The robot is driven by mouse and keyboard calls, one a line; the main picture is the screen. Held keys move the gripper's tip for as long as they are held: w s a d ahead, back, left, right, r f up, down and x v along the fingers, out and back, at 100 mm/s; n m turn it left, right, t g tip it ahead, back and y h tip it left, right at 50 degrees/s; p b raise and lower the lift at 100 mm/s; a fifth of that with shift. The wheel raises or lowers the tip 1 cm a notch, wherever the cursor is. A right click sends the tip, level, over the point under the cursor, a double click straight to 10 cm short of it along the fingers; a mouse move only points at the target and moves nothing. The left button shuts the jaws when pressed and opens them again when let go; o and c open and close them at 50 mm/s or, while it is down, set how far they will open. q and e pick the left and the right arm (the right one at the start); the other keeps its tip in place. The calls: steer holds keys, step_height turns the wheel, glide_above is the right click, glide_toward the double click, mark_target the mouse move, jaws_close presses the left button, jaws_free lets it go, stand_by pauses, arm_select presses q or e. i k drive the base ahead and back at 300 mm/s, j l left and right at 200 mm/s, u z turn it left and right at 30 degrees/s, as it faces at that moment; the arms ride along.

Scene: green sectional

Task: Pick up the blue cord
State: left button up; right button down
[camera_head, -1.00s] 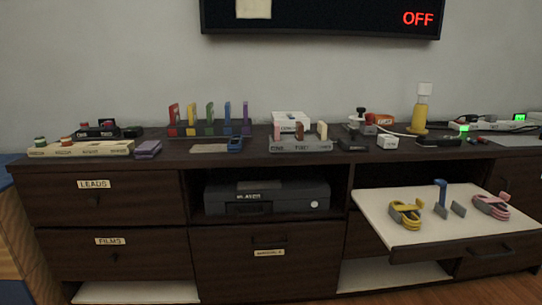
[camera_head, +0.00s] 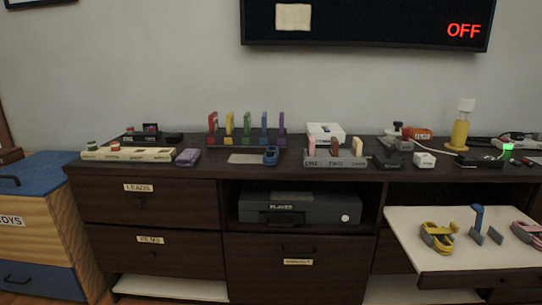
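No coiled cord that is clearly blue shows. On the white pull-out shelf (camera_head: 425,255) at the right, a coiled yellow cord (camera_head: 437,237) lies at the left and a coiled pink cord (camera_head: 528,232) is cut by the right picture edge. Between them stands an upright blue piece (camera_head: 477,220) near small grey brackets (camera_head: 494,236); I cannot tell whether it is part of a cord. A small blue object (camera_head: 271,156) sits on the dark cabinet top, too small to identify. Neither of my grippers is in view.
The dark cabinet (camera_head: 150,205) spans the view, with a player (camera_head: 300,206) in its open bay. A wooden chest with a blue lid (camera_head: 45,172) is at the left.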

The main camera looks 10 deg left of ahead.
mark_target(270, 158)
steer(key=z, duration=1.4)
steer(key=j+z, duration=0.15)
steer(key=j, duration=0.5)
steer(key=k+j+z, duration=0.1)
steer(key=j, duration=0.55)
steer(key=k, duration=0.05)
